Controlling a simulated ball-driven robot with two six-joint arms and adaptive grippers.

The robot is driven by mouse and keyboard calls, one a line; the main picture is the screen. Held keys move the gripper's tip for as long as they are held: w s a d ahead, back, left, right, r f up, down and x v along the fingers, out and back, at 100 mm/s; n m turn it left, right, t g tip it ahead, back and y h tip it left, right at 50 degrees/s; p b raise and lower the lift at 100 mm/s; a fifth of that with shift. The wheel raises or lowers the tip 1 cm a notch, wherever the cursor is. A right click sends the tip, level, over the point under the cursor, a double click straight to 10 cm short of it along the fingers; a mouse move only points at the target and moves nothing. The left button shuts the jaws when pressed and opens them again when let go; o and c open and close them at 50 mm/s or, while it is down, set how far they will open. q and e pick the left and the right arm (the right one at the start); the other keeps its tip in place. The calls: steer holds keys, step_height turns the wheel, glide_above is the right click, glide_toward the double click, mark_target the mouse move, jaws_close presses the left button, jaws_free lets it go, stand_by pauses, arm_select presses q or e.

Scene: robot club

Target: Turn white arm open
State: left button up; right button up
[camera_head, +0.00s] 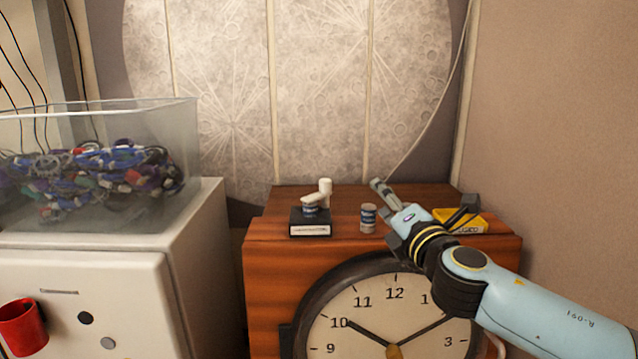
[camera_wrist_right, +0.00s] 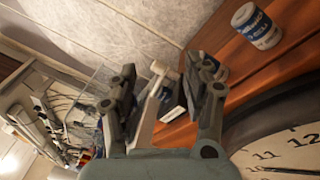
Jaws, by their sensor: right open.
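The white arm (camera_head: 316,197) is a short white lever with an upright round end. It sits on a blue-banded neck above a small black box (camera_head: 310,222) with a white label, on the wooden cabinet top. My right gripper (camera_head: 384,198) is open and empty, to the right of the white arm and apart from it. In the right wrist view, the white arm (camera_wrist_right: 158,68) and part of the black box (camera_wrist_right: 174,107) show beyond the gap between the open fingers, partly hidden by them. My left gripper is not in view.
A small blue and white can (camera_head: 368,218) stands close to my right gripper; it also shows in the right wrist view (camera_wrist_right: 256,25). A yellow box (camera_head: 462,221) lies behind my wrist. A large clock (camera_head: 385,310) fronts the wooden cabinet (camera_head: 262,262). A clear bin (camera_head: 165,135) stands left.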

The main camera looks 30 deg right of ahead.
mark_target(329, 185)
steer(key=w+n+y, duration=0.2)
steer(key=n, duration=0.3)
steer(key=w+f+n+y, duration=0.1)
steer(key=w+n+y, duration=0.1)
steer(key=n, duration=0.3)
steer(key=w+n+y, duration=0.3)
steer(key=n, duration=0.2)
steer(key=shift+a+f+n, duration=0.2)
steer(key=shift+a+n, duration=0.05)
steer(key=shift+n, duration=0.15)
steer(key=w+b, duration=0.1)
steer(key=w, duration=0.5)
steer(key=w+b, duration=0.1)
steer(key=w, duration=0.2)
steer(key=shift+w+a+f+b, duration=0.15)
steer(key=shift+w+a+b, duration=0.05)
steer(key=shift+a+b, duration=0.15)
steer(key=shift+w, duration=0.55)
jaws_close()
